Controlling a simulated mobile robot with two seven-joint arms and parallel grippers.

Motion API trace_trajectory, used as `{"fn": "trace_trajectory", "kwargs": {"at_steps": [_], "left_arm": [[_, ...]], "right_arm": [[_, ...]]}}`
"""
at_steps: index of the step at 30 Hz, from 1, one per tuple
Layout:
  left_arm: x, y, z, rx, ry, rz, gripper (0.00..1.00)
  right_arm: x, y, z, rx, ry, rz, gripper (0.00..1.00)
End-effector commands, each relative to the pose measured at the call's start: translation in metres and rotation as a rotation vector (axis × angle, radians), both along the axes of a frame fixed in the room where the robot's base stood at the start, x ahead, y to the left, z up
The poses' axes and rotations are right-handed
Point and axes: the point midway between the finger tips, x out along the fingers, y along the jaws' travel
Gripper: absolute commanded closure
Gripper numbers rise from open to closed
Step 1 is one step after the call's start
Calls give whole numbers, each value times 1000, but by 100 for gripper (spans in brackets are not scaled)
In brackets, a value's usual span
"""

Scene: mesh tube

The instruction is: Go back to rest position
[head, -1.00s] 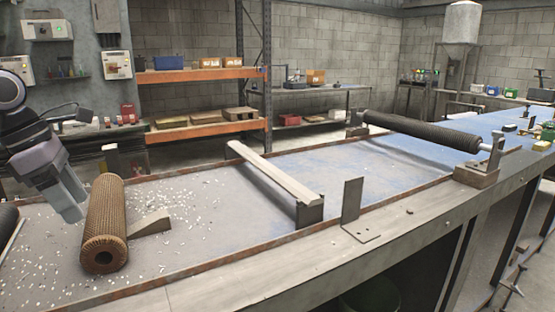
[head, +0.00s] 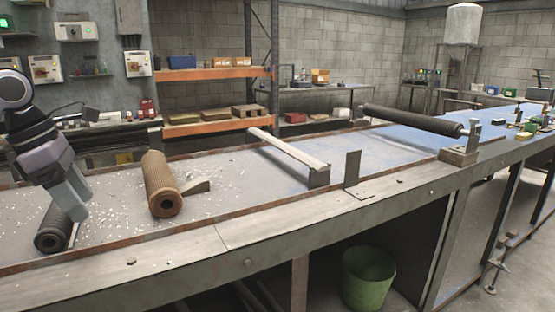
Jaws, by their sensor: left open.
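My left gripper (head: 73,200) is at the left of the head view, fingers pointing down over the workbench. It is open and holds nothing that I can see. A brown mesh tube (head: 160,180) lies on the bench to the right of it, clear of the fingers, with its round open end facing me. A dark mesh tube (head: 52,232) lies at the far left, just below and behind the fingers; whether they touch it I cannot tell. My right gripper is not in view.
The long workbench (head: 225,236) has a raised rim and scattered white bits. A grey wedge (head: 196,187) sits beside the brown tube. A bar (head: 290,148), an upright bracket (head: 352,168) and a dark roller (head: 412,120) stand farther right. A green bin (head: 368,276) is below.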

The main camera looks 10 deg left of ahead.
Motion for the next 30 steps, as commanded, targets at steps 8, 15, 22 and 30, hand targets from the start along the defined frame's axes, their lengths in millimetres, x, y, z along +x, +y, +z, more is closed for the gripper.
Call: {"fn": "trace_trajectory", "kwargs": {"at_steps": [8, 15, 22, 30], "left_arm": [[28, -109, -47, -300, 11, -116, 33], [25, -219, -77, -717, 89, -113, 33], [12, -295, -84, -1161, 236, 49, 33], [10, -328, -90, -1635, 470, 441, 33]], "right_arm": [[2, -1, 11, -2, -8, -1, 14], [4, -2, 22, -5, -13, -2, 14], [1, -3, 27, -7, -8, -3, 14], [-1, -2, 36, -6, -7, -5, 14]]}}
